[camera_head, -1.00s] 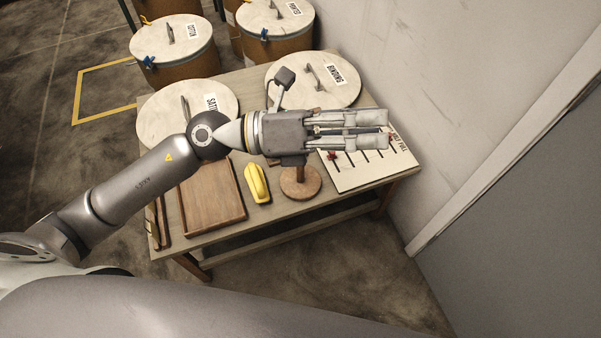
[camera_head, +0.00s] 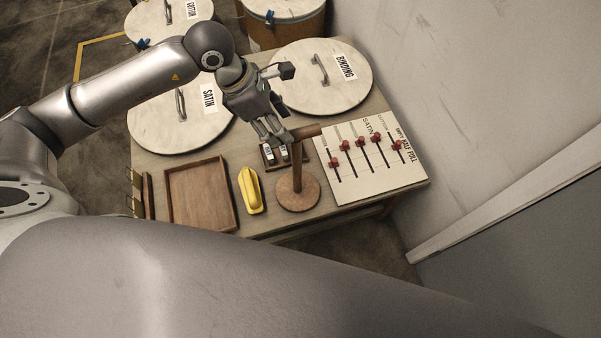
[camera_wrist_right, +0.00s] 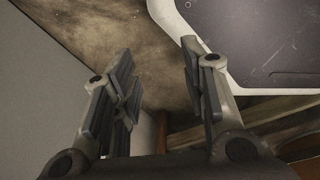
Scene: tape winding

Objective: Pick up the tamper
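The likely tamper (camera_head: 297,168) is a wooden piece with a round foot, an upright post and a crossbar handle. It stands upright near the table's front edge in the head view. My left gripper (camera_head: 276,138) points down just left of the crossbar. Its two fingers look apart, with nothing seen between them. One fingertip overlaps the crossbar's left end in the picture; I cannot tell whether they touch. My right gripper (camera_wrist_right: 158,80) is open and empty in the right wrist view, away from the tamper.
A yellow tool (camera_head: 250,190) and a wooden tray (camera_head: 202,198) lie left of the tamper. A small dark holder (camera_head: 270,157) sits behind it. A white slider board (camera_head: 352,180) is close on its right. The SATIN lid (camera_head: 160,128) and BINDING lid (camera_head: 310,92) are behind.

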